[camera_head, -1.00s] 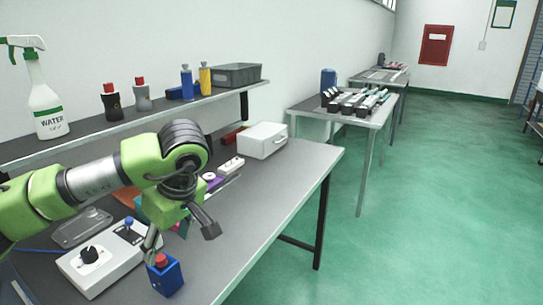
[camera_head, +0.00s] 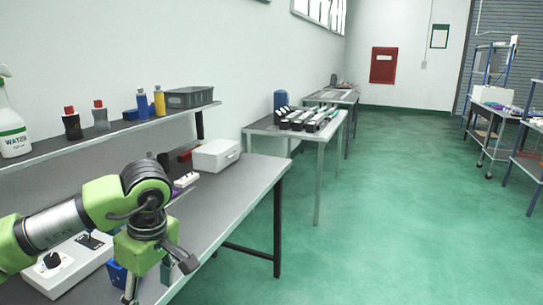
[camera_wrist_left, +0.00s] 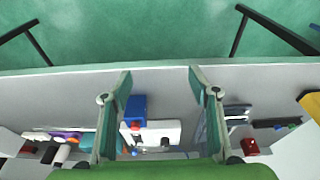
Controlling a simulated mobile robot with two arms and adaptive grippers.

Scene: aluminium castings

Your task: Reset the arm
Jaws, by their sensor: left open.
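My left arm is green with a grey section and comes in from the left in the head view. My left gripper (camera_head: 160,276) hangs over the front part of the workbench (camera_head: 225,205), its fingers apart. In the left wrist view its two fingers (camera_wrist_left: 160,85) are wide open with nothing held between them. A blue box with a red button (camera_wrist_left: 136,106) and a white control box (camera_wrist_left: 160,134) show beyond the fingers there. In the head view the blue box (camera_head: 117,275) is partly hidden behind the gripper. My right gripper is not in these views.
A shelf (camera_head: 120,128) above the bench holds bottles and a grey bin (camera_head: 190,97). A white case (camera_head: 216,155) stands at the bench's far end. A second table (camera_head: 300,131) carries dark parts. The green floor (camera_head: 390,200) to the right is clear.

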